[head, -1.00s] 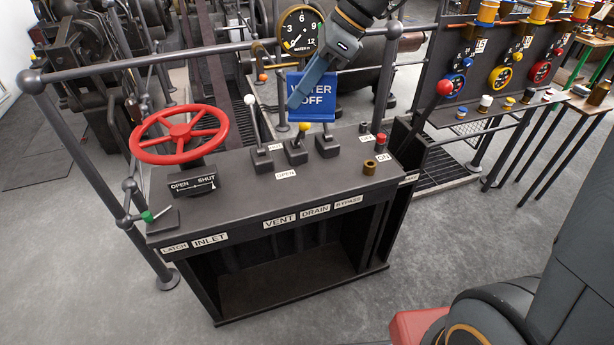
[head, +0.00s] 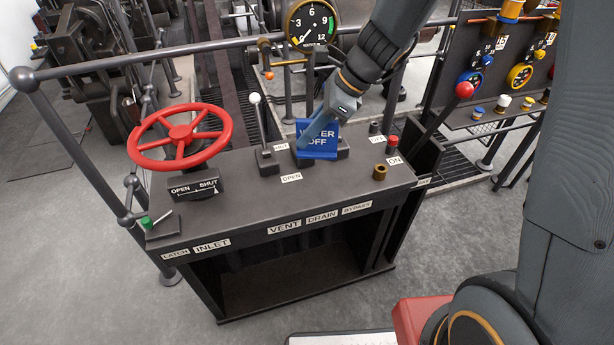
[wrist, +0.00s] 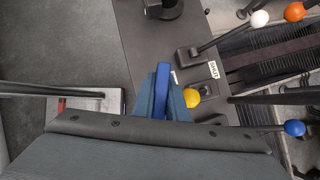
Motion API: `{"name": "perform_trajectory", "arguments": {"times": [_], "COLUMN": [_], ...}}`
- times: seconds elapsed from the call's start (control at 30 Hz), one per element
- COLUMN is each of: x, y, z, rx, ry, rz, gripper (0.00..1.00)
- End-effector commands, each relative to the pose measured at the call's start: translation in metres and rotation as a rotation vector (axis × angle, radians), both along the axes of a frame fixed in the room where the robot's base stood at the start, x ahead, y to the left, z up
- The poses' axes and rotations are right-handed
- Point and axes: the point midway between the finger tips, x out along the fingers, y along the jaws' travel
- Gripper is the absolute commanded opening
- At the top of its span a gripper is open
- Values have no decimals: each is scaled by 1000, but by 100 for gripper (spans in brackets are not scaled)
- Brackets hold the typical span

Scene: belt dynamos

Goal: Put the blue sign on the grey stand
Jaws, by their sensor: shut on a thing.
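The blue sign (head: 322,152), lettered "WATER OFF" though partly covered, is in my gripper (head: 312,138) over the back right of the dark control desk. My fingers cover its upper left part. In the wrist view the sign (wrist: 162,82) shows edge-on as a blue strip between the two fingers of my gripper (wrist: 165,96), which are shut on it. From these views I cannot tell whether the sign touches the desk. I cannot pick out a grey stand with certainty in either view.
The desk (head: 240,200) carries a red handwheel (head: 180,137), a white-knobbed lever (head: 255,98), a brass cup (head: 380,172) and a red button (head: 393,141). A yellow knob (wrist: 192,98) is close beside my fingers. A rail and a gauge (head: 311,25) stand behind.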

Motion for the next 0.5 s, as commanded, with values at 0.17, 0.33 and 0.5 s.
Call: {"name": "perform_trajectory", "arguments": {"times": [0.17,0.33,0.5], "x": [-2,-2,-1], "y": [1,1,2], "z": [-46,-84,-103], "rx": [0,0,0], "ry": [8,5,2], "rz": [1,1,2], "gripper": [0,0,0]}}
